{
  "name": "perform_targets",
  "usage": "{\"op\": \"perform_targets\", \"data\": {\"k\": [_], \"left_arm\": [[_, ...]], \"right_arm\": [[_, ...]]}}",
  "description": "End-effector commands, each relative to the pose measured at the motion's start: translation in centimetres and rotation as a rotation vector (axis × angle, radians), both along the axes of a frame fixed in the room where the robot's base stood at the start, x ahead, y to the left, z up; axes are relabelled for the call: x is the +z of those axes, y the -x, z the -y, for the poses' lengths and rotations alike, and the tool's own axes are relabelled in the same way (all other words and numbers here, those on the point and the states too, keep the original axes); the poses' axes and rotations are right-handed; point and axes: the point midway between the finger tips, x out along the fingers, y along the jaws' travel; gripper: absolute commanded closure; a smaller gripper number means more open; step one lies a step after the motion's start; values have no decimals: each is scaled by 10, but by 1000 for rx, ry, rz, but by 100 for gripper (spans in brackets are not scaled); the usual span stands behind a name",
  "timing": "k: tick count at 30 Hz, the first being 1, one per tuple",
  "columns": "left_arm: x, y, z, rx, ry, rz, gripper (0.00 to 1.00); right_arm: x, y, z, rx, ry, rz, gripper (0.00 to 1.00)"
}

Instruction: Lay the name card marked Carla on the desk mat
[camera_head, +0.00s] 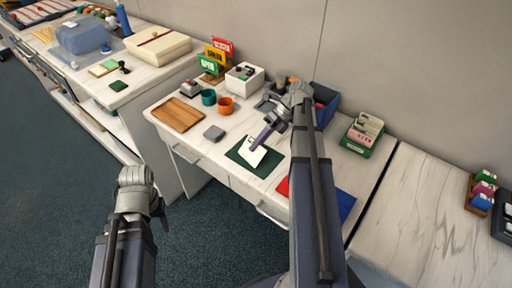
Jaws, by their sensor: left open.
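A white card (253,155) is over the dark green desk mat (238,157) near the desk's front; its lettering is too small to read, so I cannot tell whether it says Carla. My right gripper (259,140) reaches down from the upper right, its narrow fingers shut at the card's upper edge. Whether the card lies fully flat is unclear. My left gripper (160,212) is mostly hidden behind its own arm at the lower left, away from the desk and empty as far as it shows. More cards (367,126) stand in a green box (357,143) at the right.
A wooden board (178,114), a grey block (214,132), an orange cup (225,105) and a green cup (208,97) are left of the mat. Coloured signs (212,63) and a white box (244,77) stand behind. A blue sheet (343,204) lies at the right front.

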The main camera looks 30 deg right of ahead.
Motion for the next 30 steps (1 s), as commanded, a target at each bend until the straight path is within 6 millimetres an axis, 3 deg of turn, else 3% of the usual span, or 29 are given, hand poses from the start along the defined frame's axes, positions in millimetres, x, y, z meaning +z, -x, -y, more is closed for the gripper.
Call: {"op": "perform_targets", "data": {"k": [12, 22, 27, 30], "left_arm": [[-3, 0, 0, 0, 0, 0, 50], [-3, 0, 0, 0, 0, 0, 50], [-3, 0, 0, 0, 0, 0, 50], [-3, 0, 0, 0, 0, 0, 50]], "right_arm": [[0, 0, 1, 0, -15, -3, 100], [0, 0, 1, 0, -15, -3, 64], [-1, 0, 1, 0, -15, -3, 64], [-1, 0, 1, 0, -15, -3, 54]]}}
